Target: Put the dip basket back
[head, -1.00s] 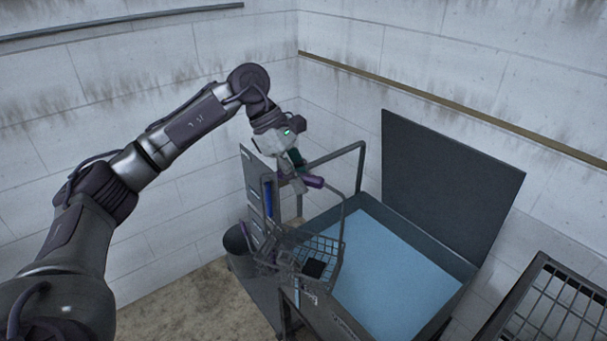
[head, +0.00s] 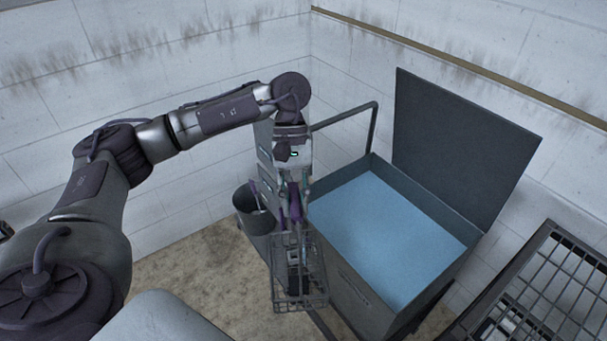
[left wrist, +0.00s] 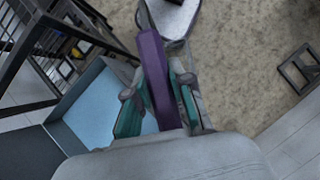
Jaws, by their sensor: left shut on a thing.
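My left gripper (head: 293,190) is shut on the purple handle of the dip basket (head: 312,290). The wire basket hangs below the gripper, in front of the tank's near left side, outside the blue liquid. Dark items (head: 297,283) show inside it. In the left wrist view the purple handle (left wrist: 153,65) lies between the teal fingers of the left gripper (left wrist: 158,100); the basket's cage is not clear there. The dip tank (head: 362,290) stands open with pale blue liquid (head: 385,225) inside. My right gripper is not in view.
The tank's dark lid (head: 460,150) stands raised at the back right. A bent rail (head: 345,118) rises at the tank's left. A grey bucket (head: 255,222) stands left of the basket. A grated rack (head: 550,300) fills the lower right. Floor is bare at lower left.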

